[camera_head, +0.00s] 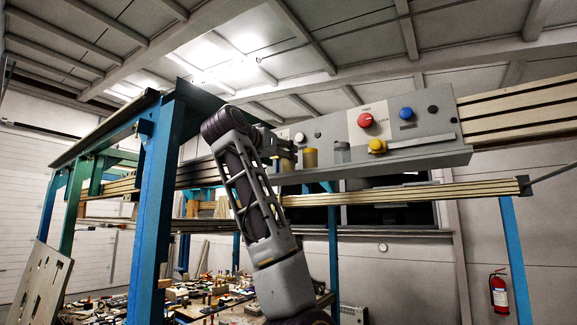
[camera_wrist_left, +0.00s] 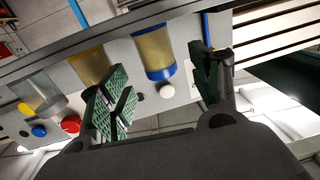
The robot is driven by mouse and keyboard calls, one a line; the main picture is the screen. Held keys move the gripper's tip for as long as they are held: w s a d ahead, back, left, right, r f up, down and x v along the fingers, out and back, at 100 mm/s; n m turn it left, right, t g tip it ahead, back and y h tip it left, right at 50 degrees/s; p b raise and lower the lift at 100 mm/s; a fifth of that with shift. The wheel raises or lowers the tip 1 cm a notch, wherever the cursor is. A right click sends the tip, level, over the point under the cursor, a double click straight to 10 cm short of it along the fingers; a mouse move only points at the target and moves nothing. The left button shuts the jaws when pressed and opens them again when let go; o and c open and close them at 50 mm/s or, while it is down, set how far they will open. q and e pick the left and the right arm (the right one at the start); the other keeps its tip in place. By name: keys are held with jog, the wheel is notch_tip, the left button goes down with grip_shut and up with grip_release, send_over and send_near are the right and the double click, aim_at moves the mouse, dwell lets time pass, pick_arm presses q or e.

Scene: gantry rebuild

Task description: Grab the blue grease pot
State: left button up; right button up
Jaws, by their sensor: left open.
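The blue grease pot (camera_wrist_left: 157,52) has a tan, see-through body with a blue band at each end. In the left wrist view it lies between and beyond the two green-padded fingers of my left gripper (camera_wrist_left: 160,75), with no contact visible. The gripper is open and empty. A yellow-banded pot (camera_wrist_left: 89,65) stands beside the blue one. My right gripper is not in view.
The yellow pot (camera_head: 311,158) and a grey pot (camera_head: 342,153) stand along the grey panel (camera_head: 440,155). The panel carries a red knob (camera_head: 365,120), a blue knob (camera_head: 406,113) and a yellow knob (camera_head: 377,146). A blue post (camera_head: 153,215) stands left of my arm.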

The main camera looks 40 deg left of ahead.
pick_arm(q)
jog(key=shift+w, duration=0.2)
jog(key=shift+p+x, duration=0.75)
jog(key=shift+x, duration=0.1)
jog(key=shift+p+x, duration=0.5)
jog(key=shift+x, duration=0.5)
jog(key=shift+w+a+f, duration=0.15)
jog(key=shift+w, duration=0.4)
jog(key=c, duration=1.2)
